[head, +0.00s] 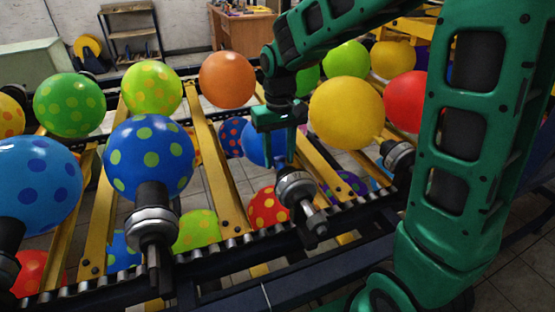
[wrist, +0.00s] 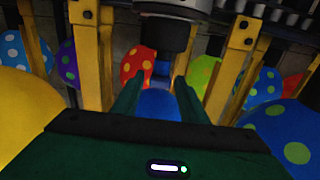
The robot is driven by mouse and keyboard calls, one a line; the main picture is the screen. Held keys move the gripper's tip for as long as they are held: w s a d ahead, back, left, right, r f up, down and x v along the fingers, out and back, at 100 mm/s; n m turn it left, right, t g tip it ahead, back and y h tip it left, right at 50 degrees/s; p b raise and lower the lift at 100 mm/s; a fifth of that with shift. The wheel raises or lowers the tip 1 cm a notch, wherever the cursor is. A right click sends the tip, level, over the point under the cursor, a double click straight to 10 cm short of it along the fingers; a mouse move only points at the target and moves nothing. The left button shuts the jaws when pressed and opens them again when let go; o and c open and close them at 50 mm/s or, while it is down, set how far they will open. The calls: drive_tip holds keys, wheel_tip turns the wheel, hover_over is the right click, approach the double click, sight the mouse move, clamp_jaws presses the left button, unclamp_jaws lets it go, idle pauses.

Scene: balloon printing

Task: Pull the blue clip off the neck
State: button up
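My gripper (head: 285,160) hangs at a fixture with a metal collar (head: 296,188) on the front rail. In the wrist view, my gripper's two green fingers (wrist: 159,78) stand apart, pointing at a dark cylindrical neck (wrist: 166,34) below a grey collar. A blue surface (wrist: 160,104) shows between the fingers. I cannot tell from the wrist view whether it is the clip or a balloon. A small lighter blue patch (wrist: 162,68) shows near the neck's end, too dark to identify. In the head view, a blue balloon (head: 251,146) is partly hidden behind the gripper.
A blue balloon with green dots (head: 149,157) sits on the fixture to the left. A yellow balloon (head: 346,112) stands on the one to the right. Other balloons fill the yellow racks behind. The dark roller rail (head: 225,262) runs along the front.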

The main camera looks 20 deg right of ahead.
sight(279, 157)
drive_tip(key=c, duration=0.9)
wheel_tip(279, 157, up, 10)
idle(1.3)
